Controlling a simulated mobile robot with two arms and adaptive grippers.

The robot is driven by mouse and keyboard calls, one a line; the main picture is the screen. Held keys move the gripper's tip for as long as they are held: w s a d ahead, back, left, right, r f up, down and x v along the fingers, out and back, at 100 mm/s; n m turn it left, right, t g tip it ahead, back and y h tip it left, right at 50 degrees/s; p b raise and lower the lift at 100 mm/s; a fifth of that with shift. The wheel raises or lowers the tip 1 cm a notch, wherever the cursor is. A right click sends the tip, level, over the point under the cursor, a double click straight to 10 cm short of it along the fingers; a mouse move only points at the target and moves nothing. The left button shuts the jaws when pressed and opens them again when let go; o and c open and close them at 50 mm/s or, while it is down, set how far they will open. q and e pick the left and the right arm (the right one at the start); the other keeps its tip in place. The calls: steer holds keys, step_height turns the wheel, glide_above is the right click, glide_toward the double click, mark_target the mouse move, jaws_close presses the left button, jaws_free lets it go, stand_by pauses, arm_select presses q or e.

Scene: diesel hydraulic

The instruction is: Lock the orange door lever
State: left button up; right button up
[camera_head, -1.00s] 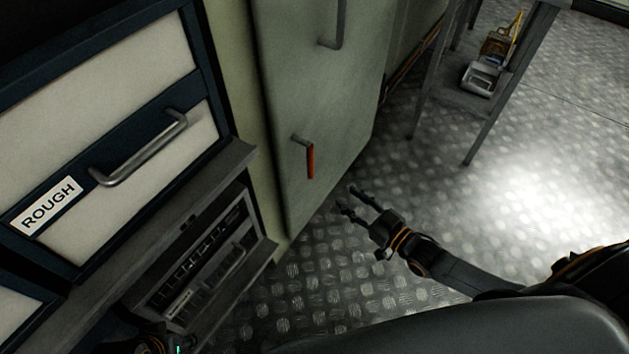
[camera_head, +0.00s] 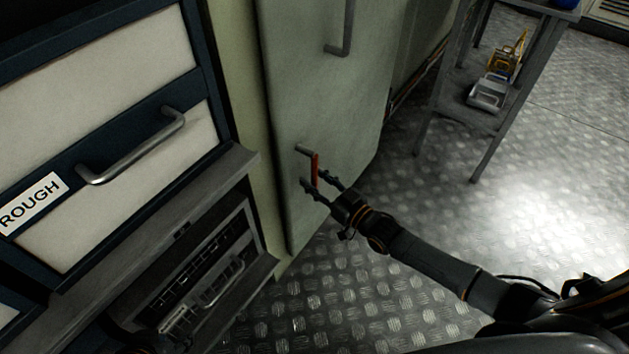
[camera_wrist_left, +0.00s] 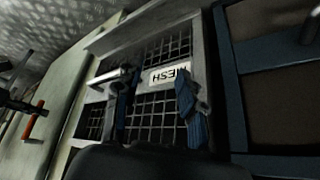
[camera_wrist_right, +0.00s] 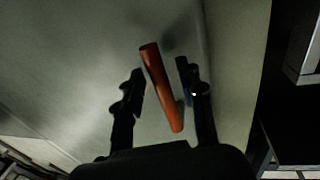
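The orange door lever (camera_head: 316,168) hangs from a grey stub on the pale green door (camera_head: 290,110), pointing down and slightly tilted. My right gripper (camera_head: 319,180) is at the lever, with one finger on each side of it. In the right wrist view the lever (camera_wrist_right: 161,86) stands between the open fingers (camera_wrist_right: 160,90), with gaps visible on both sides. The lever also shows at that view's left edge (camera_wrist_left: 35,120).
A drawer cabinet (camera_head: 140,200) marked ROUGH with metal handles stands left of the door. A longer grey handle (camera_head: 346,30) is higher on the door. A grey table (camera_head: 470,110) with a small yellow-grey item (camera_head: 490,90) stands at right. The floor between is clear.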

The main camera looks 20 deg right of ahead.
steer(key=shift+w+a, duration=0.2)
steer(key=shift+w, duration=0.15)
arm_select(q)
steer(key=shift+w+d+r, duration=0.15)
steer(key=shift+w, duration=0.35)
arm_select(e)
jaws_close()
